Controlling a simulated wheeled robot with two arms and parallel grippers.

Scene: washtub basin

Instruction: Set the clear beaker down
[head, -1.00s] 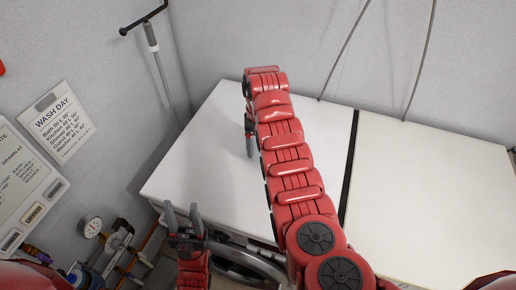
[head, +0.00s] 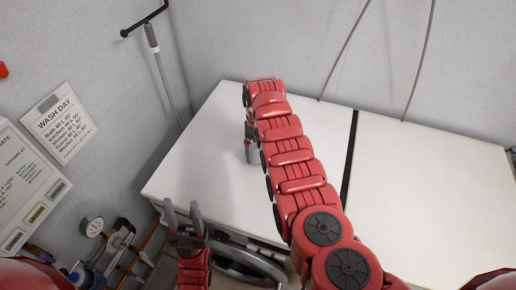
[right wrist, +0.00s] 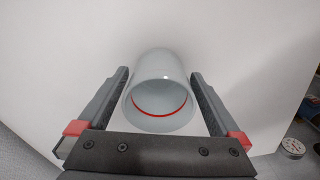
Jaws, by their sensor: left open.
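The clear beaker (right wrist: 160,84) shows in the right wrist view as a pale, see-through cylinder. Its round mouth faces the camera, and a red line curves around it. In the head view my right gripper (head: 250,152) points down over the white top (head: 205,150); the arm hides the beaker there. I cannot tell whether the beaker's base touches the top. My left gripper (head: 184,214) is open and empty in front of the top's near edge.
A dark gap (head: 349,165) separates the top from a second white top (head: 430,200) at right. Pipes with a gauge (head: 92,227) stand at the lower left. A washer door (head: 245,262) is below the front edge. The top left of my right arm is clear.

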